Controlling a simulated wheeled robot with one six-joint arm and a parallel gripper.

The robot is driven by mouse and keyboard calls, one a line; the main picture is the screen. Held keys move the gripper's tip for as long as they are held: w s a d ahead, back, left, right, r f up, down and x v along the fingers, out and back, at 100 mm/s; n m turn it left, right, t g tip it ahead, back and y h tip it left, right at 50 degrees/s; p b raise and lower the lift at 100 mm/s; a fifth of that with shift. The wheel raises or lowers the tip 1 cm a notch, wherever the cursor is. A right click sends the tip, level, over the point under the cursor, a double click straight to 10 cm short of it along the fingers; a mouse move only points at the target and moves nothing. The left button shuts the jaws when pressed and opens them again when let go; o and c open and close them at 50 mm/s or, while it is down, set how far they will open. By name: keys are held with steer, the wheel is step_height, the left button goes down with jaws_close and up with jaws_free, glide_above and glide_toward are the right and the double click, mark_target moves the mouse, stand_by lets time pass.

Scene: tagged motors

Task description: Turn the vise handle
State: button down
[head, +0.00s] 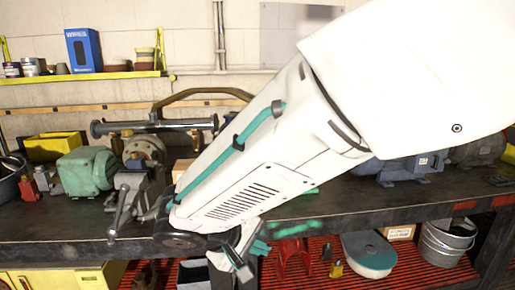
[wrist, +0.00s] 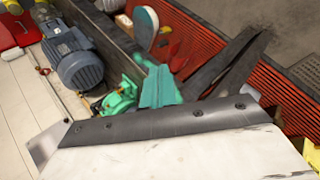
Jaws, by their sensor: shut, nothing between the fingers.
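The grey vise (head: 131,181) stands at the front edge of the workbench, left of my arm, in the head view. Its handle (head: 118,210) is a grey bar that hangs down, slightly tilted, over the bench's front edge with a rounded lower end. My gripper (head: 243,262) is low in front of the bench edge, to the right of and below the handle, apart from it. It is shut and empty. In the wrist view the teal tip of my gripper (wrist: 160,88) shows; I cannot make out the vise or its handle there.
A green motor (head: 88,171) and a yellow bin (head: 54,147) sit left of the vise. A blue-grey motor (head: 402,166) is on the right of the workbench (head: 350,205). Below are a red slatted shelf (head: 315,270) and a metal bucket (head: 447,240). My arm hides the bench's middle.

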steer(key=s+d+r+m+g+y, duration=0.2)
steer(key=s+d+r+m+y, duration=0.1)
steer(key=s+d, duration=0.6)
steer(key=s+d+r+m+g+y, duration=0.2)
steer(key=s+d, duration=0.7)
steer(key=d, duration=0.8)
steer(key=shift+r+m+g+y, duration=0.3)
steer(key=shift+r+m+y, duration=0.5)
steer(key=shift+m+y, duration=0.3)
steer(key=c, duration=2.1)
jaws_free()
steer(key=shift+s+d+r+m, duration=0.1)
steer(key=shift+r+m, duration=0.1)
steer(key=shift+m, duration=0.1)
steer(key=shift+c, duration=0.2)
steer(key=o, duration=0.6)
steer(key=shift+d, duration=0.15)
steer(key=shift+o, duration=0.2)
